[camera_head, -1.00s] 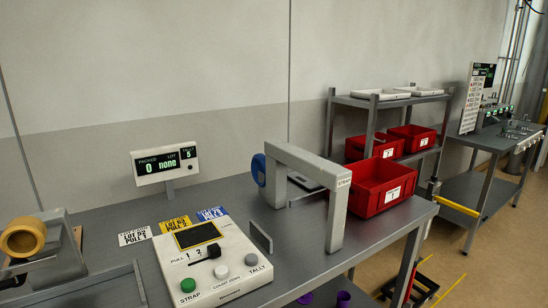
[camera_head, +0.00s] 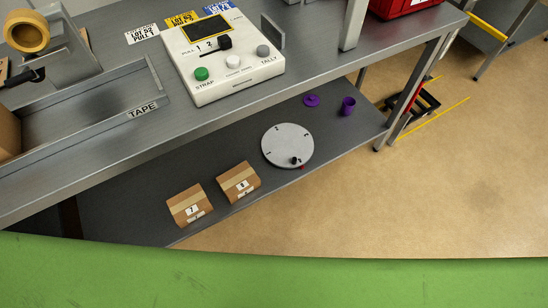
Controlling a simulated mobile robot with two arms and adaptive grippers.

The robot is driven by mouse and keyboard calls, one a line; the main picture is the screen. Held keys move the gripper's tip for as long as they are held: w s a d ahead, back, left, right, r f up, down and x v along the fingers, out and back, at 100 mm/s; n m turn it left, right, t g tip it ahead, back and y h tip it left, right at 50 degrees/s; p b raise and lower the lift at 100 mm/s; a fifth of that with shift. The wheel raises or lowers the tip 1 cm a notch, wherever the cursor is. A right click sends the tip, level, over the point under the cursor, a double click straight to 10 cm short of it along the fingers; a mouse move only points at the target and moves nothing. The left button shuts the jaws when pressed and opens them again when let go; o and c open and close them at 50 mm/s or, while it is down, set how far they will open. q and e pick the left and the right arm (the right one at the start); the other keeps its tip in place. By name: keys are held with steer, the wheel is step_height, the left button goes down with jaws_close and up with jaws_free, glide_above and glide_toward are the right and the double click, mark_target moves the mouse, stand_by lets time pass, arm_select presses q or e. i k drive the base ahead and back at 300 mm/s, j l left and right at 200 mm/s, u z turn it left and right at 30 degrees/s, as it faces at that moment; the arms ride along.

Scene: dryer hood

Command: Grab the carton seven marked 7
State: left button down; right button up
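Carton seven (camera_head: 190,205), a small brown box with a pale tape stripe and a white label marked 7, sits on the lower shelf (camera_head: 130,208) of the grey bench, near its front edge. A similar brown carton (camera_head: 239,183) with a white label, which seems to read 8, sits just to its right, with a small gap between them. Neither of my grippers is in view.
A grey round disc (camera_head: 288,146) and purple pieces (camera_head: 348,106) lie farther right on the shelf. The bench top (camera_head: 110,128) overhangs the shelf and carries a white control box (camera_head: 222,52) and a tape tray (camera_head: 90,110). Open floor (camera_head: 400,200) lies right. A green surface (camera_head: 270,275) fills the bottom.

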mark_target(186, 207)
steer(key=u, duration=1.2)
